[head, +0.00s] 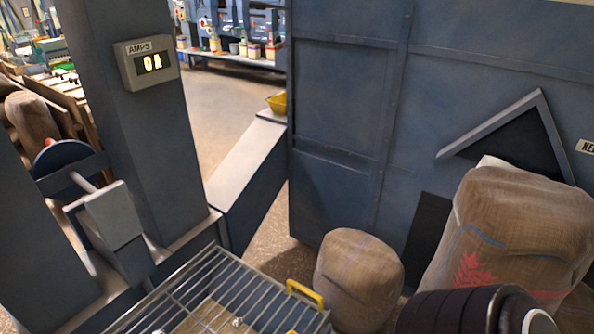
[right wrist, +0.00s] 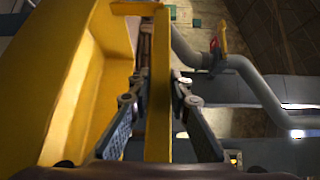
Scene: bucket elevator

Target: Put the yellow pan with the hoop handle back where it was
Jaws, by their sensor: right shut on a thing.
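In the right wrist view, my right gripper (right wrist: 158,97) is shut on an upright yellow bar that appears to be the hoop handle of the yellow pan (right wrist: 88,70). The pan's body fills the left of that view, beside the left finger, and its far parts are cut off. I cannot make out this pan or my right gripper in the head view. What the pan is held over is unclear. My left gripper is not in view.
A barred grate (head: 215,295) lies low in front, with a yellow loop (head: 305,294) at its right corner. Full sacks (head: 358,275) stand right of it. Another yellow container (head: 277,103) sits on the blue ledge (head: 245,165). A grey pipe (right wrist: 245,68) shows in the wrist view.

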